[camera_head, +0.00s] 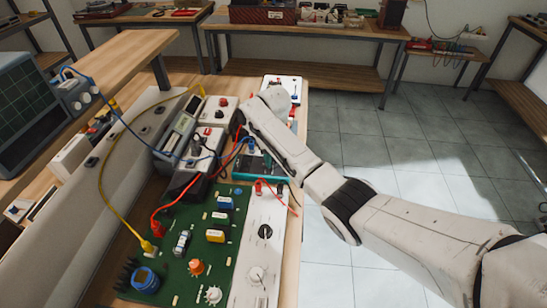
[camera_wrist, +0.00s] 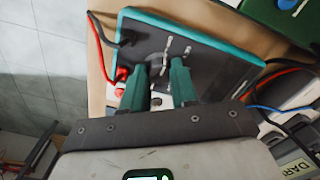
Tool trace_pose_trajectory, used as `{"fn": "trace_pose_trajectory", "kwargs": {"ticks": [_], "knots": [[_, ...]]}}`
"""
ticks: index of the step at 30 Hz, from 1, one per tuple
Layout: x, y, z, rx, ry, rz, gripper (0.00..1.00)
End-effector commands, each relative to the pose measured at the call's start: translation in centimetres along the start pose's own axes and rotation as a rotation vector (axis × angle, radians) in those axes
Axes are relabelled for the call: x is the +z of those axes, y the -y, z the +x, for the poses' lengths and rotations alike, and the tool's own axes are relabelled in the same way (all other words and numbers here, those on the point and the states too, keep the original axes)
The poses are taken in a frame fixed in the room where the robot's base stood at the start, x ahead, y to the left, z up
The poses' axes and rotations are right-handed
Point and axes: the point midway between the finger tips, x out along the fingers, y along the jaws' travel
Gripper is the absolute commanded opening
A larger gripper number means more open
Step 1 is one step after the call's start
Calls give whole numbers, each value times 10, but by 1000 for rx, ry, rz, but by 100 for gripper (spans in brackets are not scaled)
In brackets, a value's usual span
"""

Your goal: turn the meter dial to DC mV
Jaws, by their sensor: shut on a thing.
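The meter is a dark-faced panel with a teal rim (camera_wrist: 222,55), filling the upper middle of the wrist view. In the head view its teal body (camera_head: 250,163) shows partly behind my arm. My gripper (camera_wrist: 161,73) has its two green fingers down at the meter's face, shut on the dial (camera_wrist: 157,66). Most of the dial is hidden between the fingers. Its pointer and the labels around it are too small and blurred to read, so I cannot tell its setting. Red and black leads are plugged in beside the dial. In the head view my fingers are hidden.
A green circuit board (camera_head: 190,255) and a white panel with knobs (camera_head: 262,245) lie in front of the meter. Instrument boxes (camera_head: 183,180) and loose leads crowd its left. Tiled floor (camera_head: 375,135) is clear on the right.

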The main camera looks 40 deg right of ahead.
Motion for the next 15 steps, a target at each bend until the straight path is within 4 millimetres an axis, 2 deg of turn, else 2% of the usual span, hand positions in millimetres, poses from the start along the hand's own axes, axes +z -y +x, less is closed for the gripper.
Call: {"fn": "trace_pose_trajectory", "kwargs": {"ticks": [15], "knots": [[0, 1, -2, -2, 2, 437, 0]]}}
